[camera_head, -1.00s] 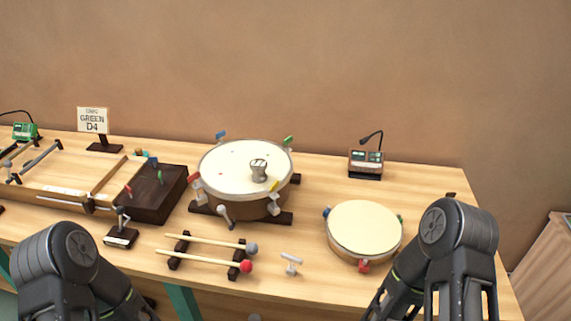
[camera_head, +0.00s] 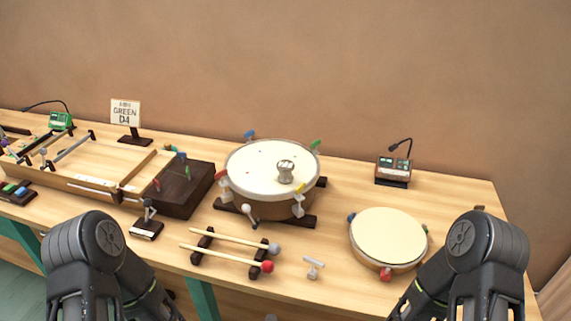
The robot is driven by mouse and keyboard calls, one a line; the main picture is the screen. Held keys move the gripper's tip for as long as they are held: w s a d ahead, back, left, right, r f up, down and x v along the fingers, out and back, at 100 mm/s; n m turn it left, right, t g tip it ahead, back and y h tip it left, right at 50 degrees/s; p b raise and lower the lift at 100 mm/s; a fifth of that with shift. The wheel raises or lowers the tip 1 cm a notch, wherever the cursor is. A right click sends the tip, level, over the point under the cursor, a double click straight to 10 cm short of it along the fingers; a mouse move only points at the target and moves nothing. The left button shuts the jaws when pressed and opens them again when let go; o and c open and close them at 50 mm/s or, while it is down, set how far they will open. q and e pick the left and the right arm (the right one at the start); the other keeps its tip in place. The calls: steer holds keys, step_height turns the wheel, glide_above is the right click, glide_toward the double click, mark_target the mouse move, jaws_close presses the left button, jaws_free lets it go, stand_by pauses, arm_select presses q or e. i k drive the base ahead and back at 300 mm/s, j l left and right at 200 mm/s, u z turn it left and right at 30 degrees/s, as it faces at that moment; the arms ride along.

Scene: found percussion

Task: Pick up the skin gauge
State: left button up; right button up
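The skin gauge looks to be the small grey metal knob-shaped piece (camera_head: 285,171) standing upright on the white skin of the larger drum (camera_head: 262,178), right of the skin's centre. The drum sits on a dark stand with coloured tuning pegs around its rim. My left arm comes in at the lower left and my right arm at the lower right, both in front of the table. Neither arm touches anything on the table. The fingertips of both grippers are outside the picture, so I cannot see their state.
A smaller drum (camera_head: 388,237) lies at the right. Two mallets (camera_head: 228,246) rest on dark supports in front, beside a small grey T-shaped key (camera_head: 313,267). A small device with a microphone (camera_head: 393,170) stands behind.

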mark_target(286, 168)
steer(key=j+z, duration=0.1)
steer(key=z, duration=0.9)
steer(key=k+j+z, duration=0.15)
steer(key=j+z, duration=0.25)
steer(key=k+j+z, duration=0.2)
steer(key=z, duration=0.2)
steer(key=k+j+z, duration=0.2)
steer(key=j+z, duration=0.2)
steer(key=k+j, duration=0.2)
steer(key=k, duration=0.15)
steer(key=k+j+z, duration=0.15)
steer(key=k+j, duration=0.1)
steer(key=k, duration=0.1)
